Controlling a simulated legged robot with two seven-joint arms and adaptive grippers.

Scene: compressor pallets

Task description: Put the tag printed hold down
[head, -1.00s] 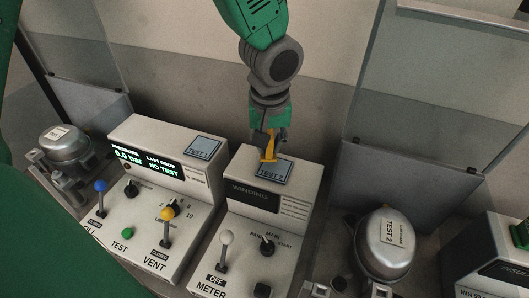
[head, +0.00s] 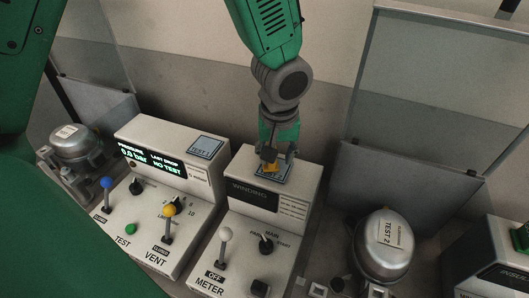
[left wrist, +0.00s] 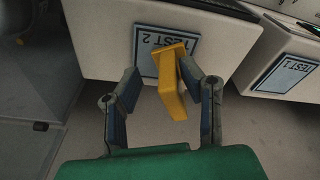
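A yellow tent-shaped tag (head: 271,168) stands on the blue-edged TEST 2 plate (head: 285,178) on top of the winding meter. No print on the tag can be read. My left gripper (head: 274,159) is just above the plate with its fingers around the tag. In the left wrist view, the gripper (left wrist: 158,70) is open, with the yellow tag (left wrist: 171,80) between its fingers. The left finger is clear of the tag; the right finger is close, and I cannot tell if it touches. The TEST 2 plate (left wrist: 144,62) lies behind the tag. My right gripper is not in view.
The pressure panel (head: 150,135) with a TEST 1 plate (head: 205,147) stands to the left. Levers with blue, yellow and white knobs rise from the panels. A silver compressor marked TEST 2 (head: 382,250) is at right, another compressor (head: 78,145) far left.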

